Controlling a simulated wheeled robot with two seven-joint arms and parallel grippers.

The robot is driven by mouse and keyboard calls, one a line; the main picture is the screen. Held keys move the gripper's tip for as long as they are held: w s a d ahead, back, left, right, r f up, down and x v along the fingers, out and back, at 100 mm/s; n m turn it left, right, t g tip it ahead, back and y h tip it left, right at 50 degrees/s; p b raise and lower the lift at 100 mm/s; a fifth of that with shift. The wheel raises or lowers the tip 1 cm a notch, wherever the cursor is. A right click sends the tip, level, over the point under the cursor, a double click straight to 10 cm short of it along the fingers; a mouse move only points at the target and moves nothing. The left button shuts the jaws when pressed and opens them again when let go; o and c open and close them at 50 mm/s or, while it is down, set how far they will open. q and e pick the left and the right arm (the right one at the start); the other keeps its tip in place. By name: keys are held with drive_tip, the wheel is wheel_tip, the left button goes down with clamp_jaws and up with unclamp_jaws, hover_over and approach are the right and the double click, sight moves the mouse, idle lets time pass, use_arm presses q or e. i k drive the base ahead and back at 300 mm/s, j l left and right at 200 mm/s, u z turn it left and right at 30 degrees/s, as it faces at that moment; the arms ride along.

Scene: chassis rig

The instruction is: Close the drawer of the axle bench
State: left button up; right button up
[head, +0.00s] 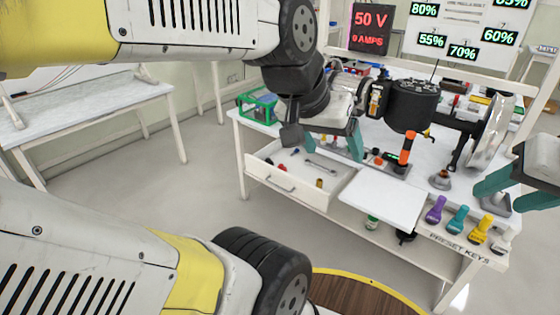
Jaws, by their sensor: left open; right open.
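The axle bench (420,165) is a white table at the right. Its drawer (283,187) stands pulled out at the bench's left front, with a metal handle on its front panel and several small parts and a tool inside. My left gripper (344,150) has teal fingers, open, over the bench top behind the drawer's right rear part. It is apart from the drawer handle. My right gripper (500,194), also with teal fingers, is open at the right edge, over the bench's right end near the coloured keys. No object shows held in either gripper.
A white panel (383,200) juts out beside the drawer. Purple, teal and yellow keys (458,220) stand along the right front edge. A black motor-like unit (412,104) and a metal disc (492,128) occupy the bench. The floor left of the drawer is clear.

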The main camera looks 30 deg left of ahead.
sight(300, 180)
drive_tip(key=u, duration=1.15)
drive_tip(key=i+j+u, duration=0.2)
drive_tip(key=i+j, duration=0.25)
drive_tip(key=i, duration=0.2)
